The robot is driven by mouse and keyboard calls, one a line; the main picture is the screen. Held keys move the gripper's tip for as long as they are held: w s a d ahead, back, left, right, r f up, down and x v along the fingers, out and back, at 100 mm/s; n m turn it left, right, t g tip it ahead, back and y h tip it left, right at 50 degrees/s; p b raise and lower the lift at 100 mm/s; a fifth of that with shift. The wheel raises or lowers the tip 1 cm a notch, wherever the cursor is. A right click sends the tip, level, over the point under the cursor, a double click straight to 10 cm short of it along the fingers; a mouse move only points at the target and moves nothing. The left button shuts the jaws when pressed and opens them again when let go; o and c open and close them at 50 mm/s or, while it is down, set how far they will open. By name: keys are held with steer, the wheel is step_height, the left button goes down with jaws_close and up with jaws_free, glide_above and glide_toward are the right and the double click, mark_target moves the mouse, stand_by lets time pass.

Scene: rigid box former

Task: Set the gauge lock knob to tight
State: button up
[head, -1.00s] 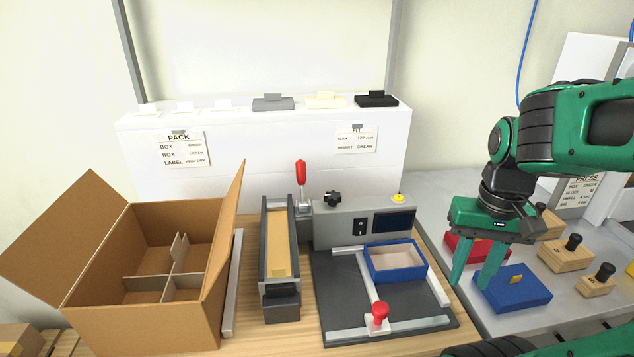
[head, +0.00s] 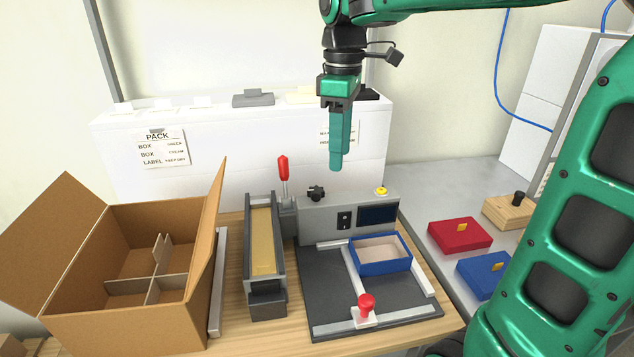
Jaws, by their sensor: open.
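A grey gauge unit (head: 325,222) with a dark display stands at the back of a dark base plate (head: 320,285). A black lobed knob (head: 316,193) sits on the unit's top left. A red knob (head: 366,303) stands on the white slide at the plate's front. No label shows which is the lock knob, and no tight mark is readable. My gripper (head: 336,167) points down, empty, above and slightly right of the black knob in the picture, apart from it. It is open, though its fingers overlap edge-on here.
A blue open box (head: 381,254) sits on the plate. A red-handled lever (head: 283,168) rises just left of the black knob, beside a narrow trough (head: 264,300). An open carton (head: 130,325) stands at left. Red (head: 460,234) and blue (head: 484,273) blocks lie on the right bench.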

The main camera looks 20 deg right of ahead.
mark_target(318, 189)
steer(key=w+a+r+n, duration=0.2)
steer(key=w+a+n, duration=0.1)
steer(key=a, duration=0.1)
step_height(318, 189, down, 11)
steer(key=shift+s+d+f, duration=0.1)
steer(key=shift+s, duration=0.05)
steer(key=shift+d, duration=0.1)
steer(key=c, duration=1)
